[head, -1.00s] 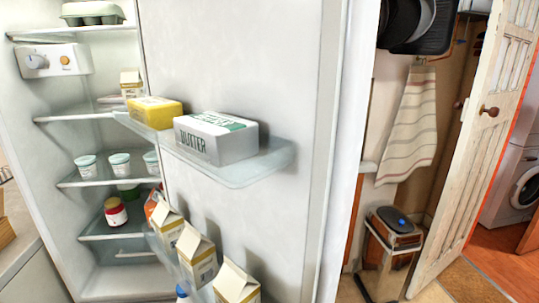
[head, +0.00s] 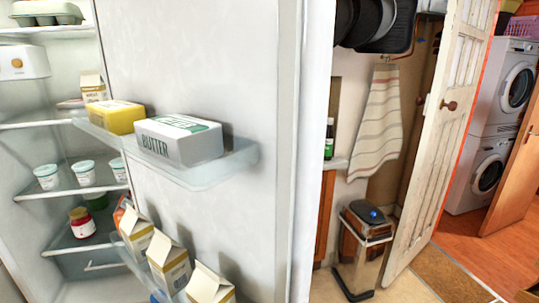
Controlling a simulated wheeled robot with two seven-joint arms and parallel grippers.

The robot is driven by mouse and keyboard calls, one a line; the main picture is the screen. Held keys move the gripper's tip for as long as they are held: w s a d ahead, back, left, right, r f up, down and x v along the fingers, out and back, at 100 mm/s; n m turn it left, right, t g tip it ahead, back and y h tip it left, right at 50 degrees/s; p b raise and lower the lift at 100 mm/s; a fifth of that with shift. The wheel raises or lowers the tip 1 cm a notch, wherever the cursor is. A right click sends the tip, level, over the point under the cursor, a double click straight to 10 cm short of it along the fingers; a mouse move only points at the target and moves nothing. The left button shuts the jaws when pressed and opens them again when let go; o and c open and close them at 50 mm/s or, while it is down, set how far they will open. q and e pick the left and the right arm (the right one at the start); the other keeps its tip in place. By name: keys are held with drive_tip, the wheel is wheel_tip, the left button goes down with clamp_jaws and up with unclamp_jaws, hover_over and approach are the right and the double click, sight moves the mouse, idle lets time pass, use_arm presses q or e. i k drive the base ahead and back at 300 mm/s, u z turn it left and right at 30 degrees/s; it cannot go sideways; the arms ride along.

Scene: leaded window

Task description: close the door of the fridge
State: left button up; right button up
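The fridge door (head: 190,60) stands open in the head view, its inner side facing me. Its upper shelf (head: 238,165) holds a white butter box (head: 180,140) and a yellow pack (head: 117,116). Its lower shelf holds several cartons (head: 168,264). The fridge inside (head: 50,140) shows at the left, behind and beside the door, with shelves of cups (head: 85,172), a red jar (head: 82,222) and an egg box (head: 47,12). The door's outer side is hidden. Neither of my grippers is in view.
Right of the fridge door stand a metal bin (head: 362,245) and a hanging striped towel (head: 377,122). A white wooden door (head: 440,130) stands open farther right, with stacked washing machines (head: 490,120) beyond it. Some floor (head: 405,290) is clear at the lower right.

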sight(261, 70)
drive_tip(key=z, duration=0.05)
drive_tip(key=k, duration=0.5)
drive_tip(key=z, duration=1.55)
drive_tip(key=i, duration=2)
drive_tip(key=u, duration=3.7)
drive_tip(key=i, duration=0.5)
